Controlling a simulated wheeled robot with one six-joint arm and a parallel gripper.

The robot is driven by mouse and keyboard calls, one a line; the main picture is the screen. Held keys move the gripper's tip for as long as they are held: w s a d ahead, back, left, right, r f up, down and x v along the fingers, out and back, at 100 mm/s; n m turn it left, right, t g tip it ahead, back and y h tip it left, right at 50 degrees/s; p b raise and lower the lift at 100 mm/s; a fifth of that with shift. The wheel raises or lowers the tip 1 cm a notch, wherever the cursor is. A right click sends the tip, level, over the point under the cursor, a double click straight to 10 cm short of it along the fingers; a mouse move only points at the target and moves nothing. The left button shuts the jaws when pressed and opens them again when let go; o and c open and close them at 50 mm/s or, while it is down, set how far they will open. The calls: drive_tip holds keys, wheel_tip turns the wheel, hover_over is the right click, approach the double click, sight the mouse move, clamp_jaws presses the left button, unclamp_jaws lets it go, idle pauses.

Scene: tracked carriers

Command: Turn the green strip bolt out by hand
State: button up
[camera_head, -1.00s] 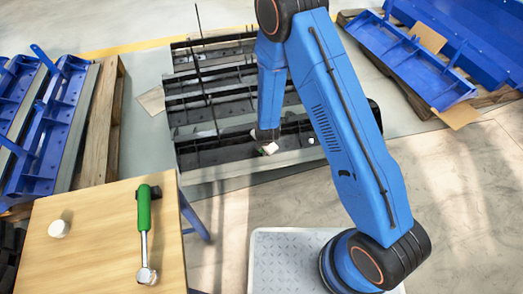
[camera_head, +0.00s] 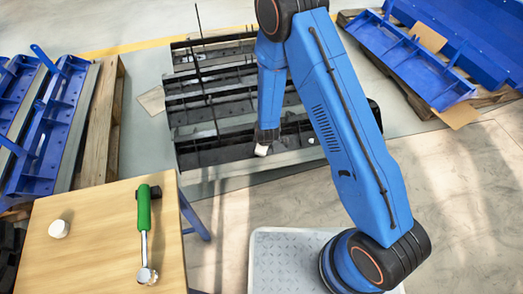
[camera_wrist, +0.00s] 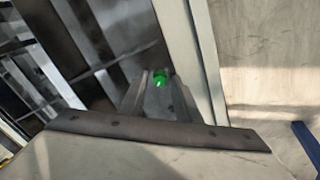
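The green strip bolt (camera_wrist: 160,78) shows in the wrist view as a small bright green head by the pale metal strip (camera_wrist: 203,60) of the dark carrier. My gripper (camera_wrist: 160,85) points at it, with one finger on each side of the green head. A narrow dark gap seems to show between the head and the fingers, so the gripper looks open around it; contact is hard to make out. In the head view my gripper (camera_head: 261,150) is at the carrier's front strip, and the bolt is hidden there.
The black slatted carrier (camera_head: 205,155) lies on the floor ahead. A wooden table (camera_head: 95,245) at lower left holds a green-handled ratchet (camera_head: 144,215) and a small white round item (camera_head: 59,229). Blue frames on pallets stand at left and upper right. Floor right of the carrier is clear.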

drive_tip(key=m, duration=1.7)
drive_tip(key=shift+m, duration=0.4)
